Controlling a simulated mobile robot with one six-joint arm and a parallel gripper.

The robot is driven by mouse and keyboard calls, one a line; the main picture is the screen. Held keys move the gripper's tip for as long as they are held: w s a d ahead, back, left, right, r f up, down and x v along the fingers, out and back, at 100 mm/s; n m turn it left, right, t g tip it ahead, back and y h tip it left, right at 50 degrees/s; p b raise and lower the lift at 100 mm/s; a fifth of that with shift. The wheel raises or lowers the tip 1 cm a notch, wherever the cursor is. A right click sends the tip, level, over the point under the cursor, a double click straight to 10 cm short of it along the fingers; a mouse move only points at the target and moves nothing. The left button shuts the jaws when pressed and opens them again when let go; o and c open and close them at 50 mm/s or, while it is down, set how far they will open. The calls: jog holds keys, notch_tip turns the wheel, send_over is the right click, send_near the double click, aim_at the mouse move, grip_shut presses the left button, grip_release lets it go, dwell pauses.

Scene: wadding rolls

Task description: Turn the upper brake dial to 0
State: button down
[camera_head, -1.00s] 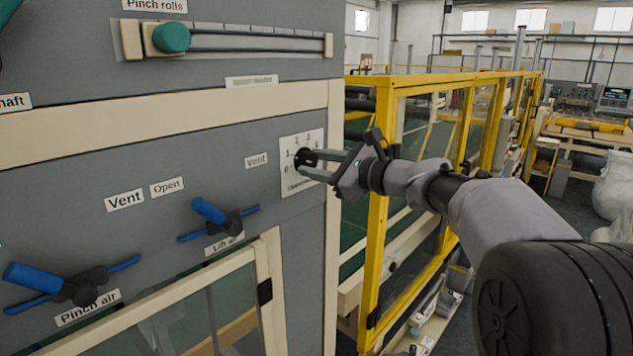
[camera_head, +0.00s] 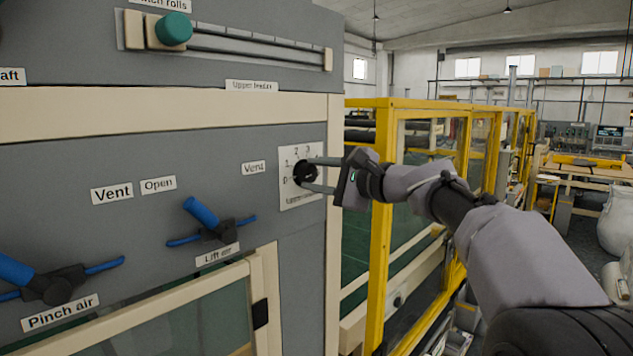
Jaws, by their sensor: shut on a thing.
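The upper brake dial (camera_head: 303,173) is a black knob on a white plate (camera_head: 289,194) at the right edge of the grey panel. The marks 0, 1, 2 and 3 show around its left and upper sides. The knob's pointer is too small to read. My gripper (camera_head: 311,176) reaches in from the right, with one finger above and one below the knob. It is shut on the dial. The fingers hide part of the plate's right side and its lower label.
Blue-handled levers stand out at Lift air (camera_head: 205,216) and Pinch air (camera_head: 20,272), left of the dial. A slider with a teal knob (camera_head: 173,29) is above. A yellow guard frame (camera_head: 384,220) stands close behind my arm.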

dwell(0.4)
jog(key=c, duration=0.9)
grip_release()
jog(key=b+v, duration=0.1)
jog(key=v, duration=1.6)
jog(key=shift+s, duration=0.2)
